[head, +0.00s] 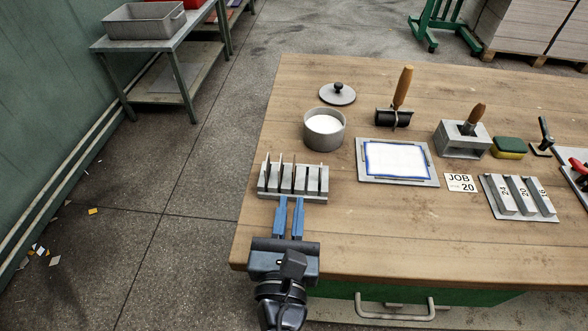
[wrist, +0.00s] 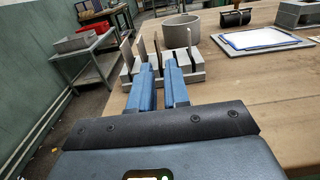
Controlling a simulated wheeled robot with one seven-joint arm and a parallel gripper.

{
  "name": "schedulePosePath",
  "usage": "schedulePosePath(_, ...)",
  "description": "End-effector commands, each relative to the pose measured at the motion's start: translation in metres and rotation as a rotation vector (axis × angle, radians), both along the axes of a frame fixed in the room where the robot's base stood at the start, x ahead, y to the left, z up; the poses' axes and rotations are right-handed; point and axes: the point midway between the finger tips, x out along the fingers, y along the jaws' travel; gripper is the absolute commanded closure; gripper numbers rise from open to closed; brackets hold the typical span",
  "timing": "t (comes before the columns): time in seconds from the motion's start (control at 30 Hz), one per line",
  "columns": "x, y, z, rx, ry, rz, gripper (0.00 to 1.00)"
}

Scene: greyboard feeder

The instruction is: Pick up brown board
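A grey slotted rack (head: 291,196) stands near the table's left front edge, with several thin boards upright in it. It also shows in the wrist view (wrist: 195,75). The boards are seen nearly edge-on; a thin brownish one (wrist: 157,45) stands in line with the gap between my fingers, but its colour is hard to confirm. My gripper (head: 291,206) has two blue fingers, apart with a clear gap, pointing at the front of the rack. The gap looks empty in the wrist view (wrist: 158,78). The finger ends partly hide the rack's front and lower board edges.
A round pot (head: 324,138) of white material is behind the rack, its lid (head: 338,94) farther back. A tray with a blue-edged sheet (head: 398,160), a job card (head: 460,183) and weights (head: 518,198) lie to the right. Bare wood lies in front of them.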

Motion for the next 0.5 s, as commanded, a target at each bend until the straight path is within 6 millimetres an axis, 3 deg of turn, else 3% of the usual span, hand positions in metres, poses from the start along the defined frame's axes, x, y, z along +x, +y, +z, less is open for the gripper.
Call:
schedulePosePath(0.27,0.021,0.000,0.000,0.001,-0.001,-0.001,0.84)
schedulePosePath(0.5,0.055,0.001,-0.001,0.001,-0.001,-0.002,0.84)
